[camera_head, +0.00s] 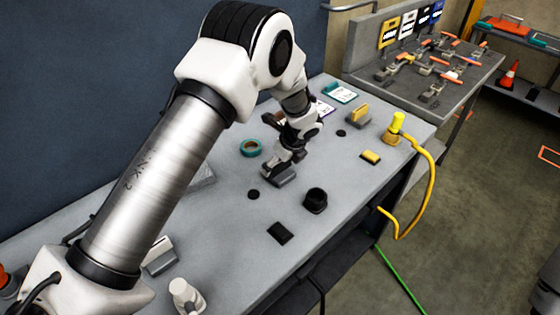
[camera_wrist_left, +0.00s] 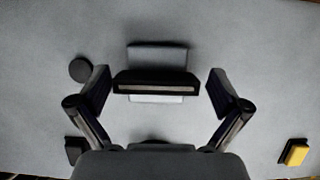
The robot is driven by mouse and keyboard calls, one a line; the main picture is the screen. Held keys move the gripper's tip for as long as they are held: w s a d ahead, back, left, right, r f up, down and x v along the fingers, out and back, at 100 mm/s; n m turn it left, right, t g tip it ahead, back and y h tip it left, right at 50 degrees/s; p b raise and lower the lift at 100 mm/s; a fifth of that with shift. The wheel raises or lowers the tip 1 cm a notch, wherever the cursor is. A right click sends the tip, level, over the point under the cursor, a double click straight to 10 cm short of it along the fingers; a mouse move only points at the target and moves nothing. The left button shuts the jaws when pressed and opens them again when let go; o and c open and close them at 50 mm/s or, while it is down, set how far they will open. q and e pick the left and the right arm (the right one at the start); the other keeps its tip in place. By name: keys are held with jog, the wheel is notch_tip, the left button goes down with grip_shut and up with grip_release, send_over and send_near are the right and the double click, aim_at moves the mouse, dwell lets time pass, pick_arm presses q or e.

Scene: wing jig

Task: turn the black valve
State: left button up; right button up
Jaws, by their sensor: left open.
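The black valve (camera_wrist_left: 157,82) shows in the left wrist view as a wide black bar handle with a pale front edge on a grey base. The handle lies crosswise between the two fingers of my left gripper (camera_wrist_left: 160,92), which is open. There is a gap on each side of the handle, so the fingers look clear of it. In the head view my left gripper (camera_head: 281,163) is low over the valve's grey base (camera_head: 285,178) and hides most of the handle. My right gripper is not in view.
A black cup-like part (camera_head: 315,200) and a dark square pad (camera_head: 280,233) lie in front. A teal tape roll (camera_head: 251,148) is behind left. A yellow-handled block (camera_head: 358,114), a yellow piece (camera_head: 371,157) and a yellow plug with hose (camera_head: 396,127) stand to the right.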

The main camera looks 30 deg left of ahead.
pick_arm(q)
jog(key=shift+s+d+r, duration=0.1)
jog(key=shift+s+r, duration=0.15)
jog(key=shift+s, duration=0.1)
jog(key=c, duration=1)
